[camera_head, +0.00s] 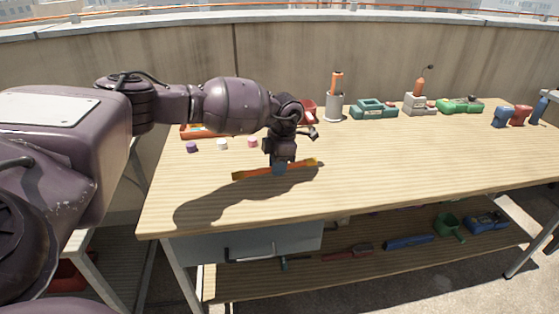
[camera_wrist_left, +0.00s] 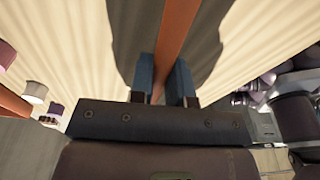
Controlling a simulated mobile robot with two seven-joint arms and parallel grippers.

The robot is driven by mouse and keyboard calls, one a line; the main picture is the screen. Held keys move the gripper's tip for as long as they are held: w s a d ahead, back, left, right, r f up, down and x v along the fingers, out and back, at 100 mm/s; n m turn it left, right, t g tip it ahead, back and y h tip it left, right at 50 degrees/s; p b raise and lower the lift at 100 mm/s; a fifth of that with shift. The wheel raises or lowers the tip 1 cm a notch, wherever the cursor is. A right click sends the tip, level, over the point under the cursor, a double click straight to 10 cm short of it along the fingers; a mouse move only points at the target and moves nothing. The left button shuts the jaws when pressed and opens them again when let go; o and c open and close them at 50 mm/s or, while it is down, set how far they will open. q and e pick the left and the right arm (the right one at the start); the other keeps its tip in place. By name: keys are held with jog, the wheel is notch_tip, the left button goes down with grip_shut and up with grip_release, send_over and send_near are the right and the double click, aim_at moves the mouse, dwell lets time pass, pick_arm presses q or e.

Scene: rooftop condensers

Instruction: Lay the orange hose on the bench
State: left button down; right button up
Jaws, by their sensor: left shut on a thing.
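My left gripper (camera_head: 280,169) is shut on the orange hose (camera_head: 252,174), a short straight piece with yellowish ends, and holds it near its middle. In the left wrist view the hose (camera_wrist_left: 176,35) runs between the two blue fingers (camera_wrist_left: 160,85). The hose lies level over the front left part of the wooden bench (camera_head: 400,165), low over its top. I cannot tell whether it touches the wood. My right gripper is out of view.
Purple, white and pink caps (camera_head: 222,145) stand behind the hose. A grey cup (camera_head: 334,107) with an orange tool, a green device (camera_head: 374,109) and other equipment line the back edge. A drawer (camera_head: 250,243) and lower shelf are below. The middle and right of the benchtop are clear.

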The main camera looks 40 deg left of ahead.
pick_arm(q)
jog(key=shift+f, duration=0.4)
jog(key=c, duration=1)
grip_release()
jog(key=r, duration=0.3)
jog(key=w+r+p, duration=0.1)
jog(key=r, duration=0.3)
jog(key=r+p, duration=0.1)
jog(key=r, duration=0.2)
jog(key=shift+w+d+r, duration=0.15)
jog(key=shift+d+r, duration=0.25)
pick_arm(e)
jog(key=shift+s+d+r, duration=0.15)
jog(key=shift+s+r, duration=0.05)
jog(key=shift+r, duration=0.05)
